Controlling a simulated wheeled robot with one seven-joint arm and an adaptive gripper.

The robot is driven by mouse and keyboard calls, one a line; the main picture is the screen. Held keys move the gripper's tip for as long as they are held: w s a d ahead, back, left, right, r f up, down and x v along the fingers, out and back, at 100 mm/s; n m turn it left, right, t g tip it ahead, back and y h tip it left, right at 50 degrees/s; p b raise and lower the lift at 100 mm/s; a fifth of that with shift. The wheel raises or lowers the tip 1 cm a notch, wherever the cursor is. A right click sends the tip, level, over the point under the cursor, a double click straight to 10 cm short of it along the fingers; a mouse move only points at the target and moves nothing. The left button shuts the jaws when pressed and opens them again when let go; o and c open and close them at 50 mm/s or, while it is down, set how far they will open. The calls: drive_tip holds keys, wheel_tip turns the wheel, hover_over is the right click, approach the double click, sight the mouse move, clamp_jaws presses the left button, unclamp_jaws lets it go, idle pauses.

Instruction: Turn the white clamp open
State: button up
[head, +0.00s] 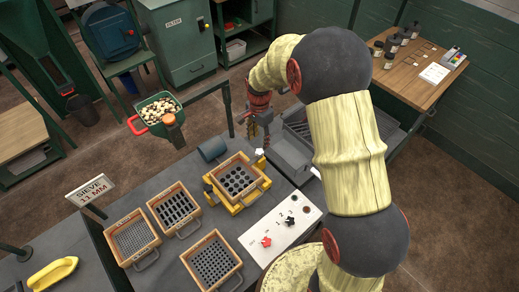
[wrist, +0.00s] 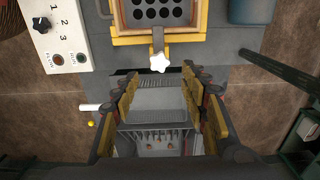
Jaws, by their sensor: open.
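The white clamp (wrist: 159,62) is a small star-shaped knob on a short stem at the edge of the yellow mount (wrist: 165,40). In the head view the clamp (head: 259,153) shows as a small white spot near the corner of the sieve. My gripper (wrist: 162,82) is open and empty. In the wrist view the knob lies just beyond the fingertips, near the middle of the gap, and does not appear to be touched. In the head view my gripper (head: 259,138) hangs pointing down, just above and beside the clamp.
A wooden-framed sieve (head: 256,188) sits in the yellow mount. Several spare sieves (head: 163,222) lie on the grey bench to the left. A white control panel (head: 283,226) with knobs is at the right.

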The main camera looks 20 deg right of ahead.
sight(260, 151)
wheel_tip(260, 151, down, 7)
drive_tip(key=shift+f, duration=0.1)
idle(0.3)
drive_tip(key=shift+c, duration=0.4)
clamp_jaws()
